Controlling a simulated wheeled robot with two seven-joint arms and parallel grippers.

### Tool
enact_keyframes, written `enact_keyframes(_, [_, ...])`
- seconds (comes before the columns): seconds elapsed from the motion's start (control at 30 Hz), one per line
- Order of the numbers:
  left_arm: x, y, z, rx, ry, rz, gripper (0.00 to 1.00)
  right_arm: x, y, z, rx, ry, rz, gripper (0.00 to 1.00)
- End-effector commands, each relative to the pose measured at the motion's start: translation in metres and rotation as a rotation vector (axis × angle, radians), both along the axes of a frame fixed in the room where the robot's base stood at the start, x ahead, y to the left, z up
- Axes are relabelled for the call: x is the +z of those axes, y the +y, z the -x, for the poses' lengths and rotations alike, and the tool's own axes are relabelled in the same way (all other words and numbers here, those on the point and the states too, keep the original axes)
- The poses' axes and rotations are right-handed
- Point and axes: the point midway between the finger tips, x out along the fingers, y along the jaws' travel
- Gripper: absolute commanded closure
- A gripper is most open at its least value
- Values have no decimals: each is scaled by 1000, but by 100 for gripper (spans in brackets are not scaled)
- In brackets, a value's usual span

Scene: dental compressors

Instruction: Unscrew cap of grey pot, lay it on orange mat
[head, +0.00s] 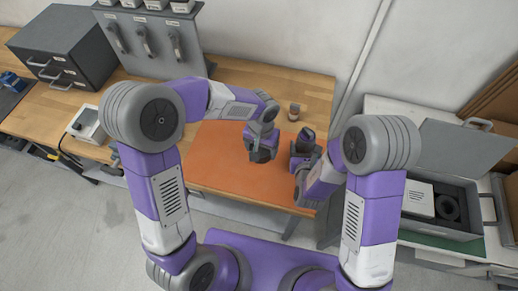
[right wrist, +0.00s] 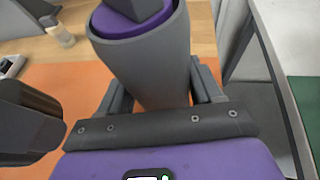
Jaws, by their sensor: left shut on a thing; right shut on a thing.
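The grey pot (right wrist: 150,65), a dark grey cylinder with a purple top part, stands between the fingers of my right gripper (right wrist: 158,92). In the head view the pot (head: 307,134) shows at the right edge of the orange mat (head: 225,165), and my right gripper is shut on it. My left gripper (head: 262,140) is over the mat, left of the pot and apart from it. It is shut on a dark grey piece (head: 262,155), apparently the cap; the hand partly hides it. A dark grey shape also shows at the left of the right wrist view.
A small bottle (head: 294,112) stands behind the mat. A grey drawer cabinet (head: 65,55) and a panel with hanging handpieces (head: 150,40) are at the back left. An open grey case (head: 440,205) lies on the right bench. The mat's left part is clear.

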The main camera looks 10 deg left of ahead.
Motion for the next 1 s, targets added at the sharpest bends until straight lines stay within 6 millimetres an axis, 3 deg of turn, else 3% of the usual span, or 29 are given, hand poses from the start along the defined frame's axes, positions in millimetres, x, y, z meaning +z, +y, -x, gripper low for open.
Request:
enact_keyframes(0.2, [-43, 1, 1, -1, 6, -2, 59, -7, 0, 0, 0, -3, 0, 100])
enact_keyframes(0.47, [-64, 1, 1, 0, 4, -2, 59, -10, 0, 0, 0, -3, -1, 100])
enact_keyframes(0.63, [-89, 0, 1, -1, 5, -2, 59, -14, 0, 0, 0, -3, -1, 100])
enact_keyframes(1.0, [-95, 0, 0, 1, 1, 0, 59, -17, 0, 0, 0, -3, -1, 100])
